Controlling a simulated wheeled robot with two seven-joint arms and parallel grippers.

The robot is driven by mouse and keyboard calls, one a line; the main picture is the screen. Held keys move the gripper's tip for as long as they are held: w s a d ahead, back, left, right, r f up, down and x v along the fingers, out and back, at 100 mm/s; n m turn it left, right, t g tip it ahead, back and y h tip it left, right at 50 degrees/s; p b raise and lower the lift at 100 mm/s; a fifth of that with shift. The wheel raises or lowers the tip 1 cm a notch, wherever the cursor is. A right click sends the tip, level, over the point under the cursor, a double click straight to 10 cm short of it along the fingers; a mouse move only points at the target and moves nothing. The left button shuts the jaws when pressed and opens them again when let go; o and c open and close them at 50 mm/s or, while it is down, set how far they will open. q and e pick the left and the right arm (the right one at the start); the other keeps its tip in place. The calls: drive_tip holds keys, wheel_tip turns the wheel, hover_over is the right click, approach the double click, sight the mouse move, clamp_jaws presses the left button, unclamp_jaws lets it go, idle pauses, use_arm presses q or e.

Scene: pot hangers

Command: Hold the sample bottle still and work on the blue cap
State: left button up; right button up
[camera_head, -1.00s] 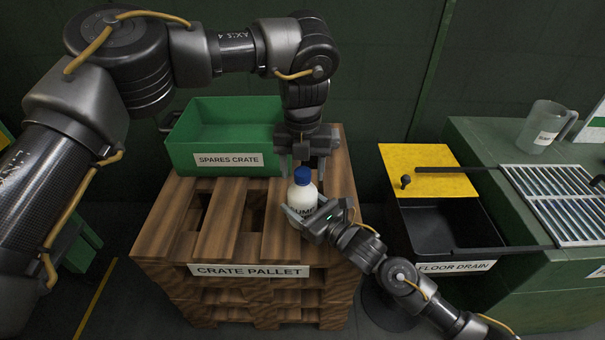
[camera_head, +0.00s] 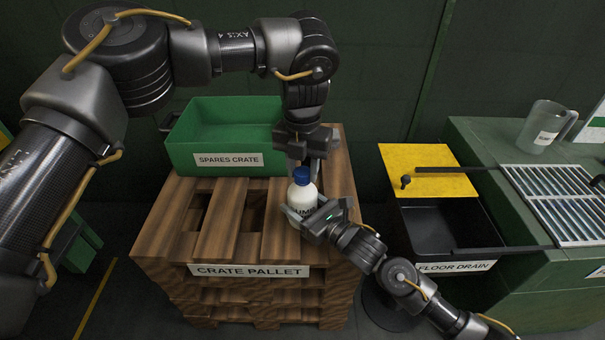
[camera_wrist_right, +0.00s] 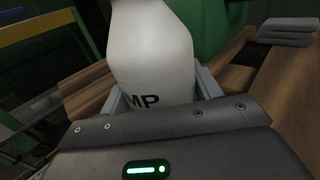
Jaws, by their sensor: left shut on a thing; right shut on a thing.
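The white sample bottle (camera_head: 301,197) with dark lettering stands upright on the wooden crate pallet (camera_head: 230,222), near its front right. My right gripper (camera_head: 305,210) is shut on the bottle's body from the front right. In the right wrist view the white bottle (camera_wrist_right: 160,55) sits between the two grey fingers, with its top out of frame. The blue cap (camera_head: 301,174) is on the bottle's neck. My left gripper (camera_head: 304,166) points down from above with its fingers shut on the blue cap. The far side of the cap is hidden.
The green spares crate (camera_head: 228,160) stands at the back left of the pallet. To the right are the black floor drain basin (camera_head: 440,228) with a yellow panel (camera_head: 430,170), and a green bench with a metal grate (camera_head: 560,200) and clear jug (camera_head: 541,127).

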use_arm(q)
drive_tip(key=shift+c, duration=0.9)
drive_tip(key=n, duration=2.1)
drive_tip(key=shift+r+n, duration=0.1)
drive_tip(key=shift+n, duration=0.3)
drive_tip(key=o, duration=1.1)
